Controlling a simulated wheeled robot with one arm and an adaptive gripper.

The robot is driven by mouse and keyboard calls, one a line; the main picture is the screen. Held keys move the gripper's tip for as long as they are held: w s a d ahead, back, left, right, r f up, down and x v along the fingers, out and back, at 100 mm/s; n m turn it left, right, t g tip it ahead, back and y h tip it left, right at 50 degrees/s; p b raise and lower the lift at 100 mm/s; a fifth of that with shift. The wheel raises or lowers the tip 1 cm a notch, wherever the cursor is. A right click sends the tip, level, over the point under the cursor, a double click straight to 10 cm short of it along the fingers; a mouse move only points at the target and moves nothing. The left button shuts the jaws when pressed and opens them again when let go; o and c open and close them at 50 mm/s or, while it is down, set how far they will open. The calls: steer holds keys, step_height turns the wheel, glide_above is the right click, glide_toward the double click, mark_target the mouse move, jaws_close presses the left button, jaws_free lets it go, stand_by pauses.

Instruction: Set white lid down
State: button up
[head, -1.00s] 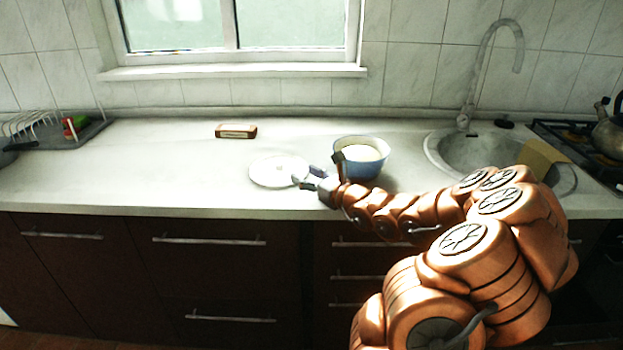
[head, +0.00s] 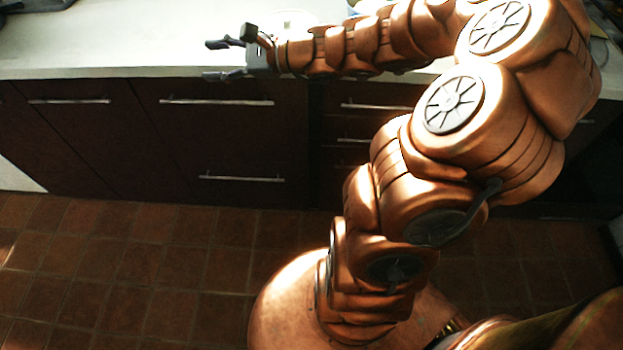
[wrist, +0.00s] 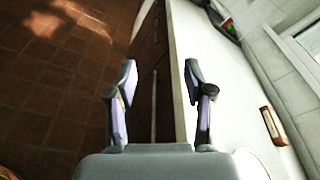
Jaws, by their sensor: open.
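The white lid (head: 290,19) lies on the counter, partly hidden behind my arm and gripper in the head view. Its edge also shows at the lower right of the wrist view (wrist: 250,162). My gripper (head: 213,60) is open and empty, pointing left over the counter's front edge, apart from the lid. In the wrist view its two fingers (wrist: 160,80) stand apart with nothing between them. The pot is mostly out of the head view; only a bluish bit shows above my arm.
The white counter (head: 120,45) is clear left of my gripper. Dark drawer fronts (head: 215,130) stand below its edge, above a tiled floor (head: 130,250). A small brown box (wrist: 273,126) lies near the wall, and a dish rack area is farther along.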

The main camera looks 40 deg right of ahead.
steer(key=s+a+f+n+g, duration=0.3)
steer(key=s+a+n+g, duration=0.25)
steer(key=s+a, duration=0.3)
steer(key=s+a+f+n+g, duration=0.3)
steer(key=s+a+n+g, duration=0.2)
steer(key=s+a+n, duration=0.3)
steer(key=s+d+f+n+g+h, duration=0.2)
steer(key=s+d+h, duration=0.3)
steer(key=s, duration=0.3)
steer(key=s+d+f+n+g+h, duration=0.1)
steer(key=s+d+n+g+h, duration=0.1)
steer(key=s+d+n+h, duration=0.3)
steer(key=s+d+h, duration=0.1)
steer(key=s+d, duration=0.2)
steer(key=s, duration=0.1)
steer(key=shift+d+f, duration=0.3)
steer(key=shift+f, duration=0.1)
steer(key=shift+w, duration=0.1)
steer(key=s+p+v, duration=0.3)
steer(key=p+v, duration=0.9)
steer(key=shift+w+r+t, duration=0.4)
steer(key=shift+r+t, duration=0.05)
steer(key=shift+r, duration=0.3)
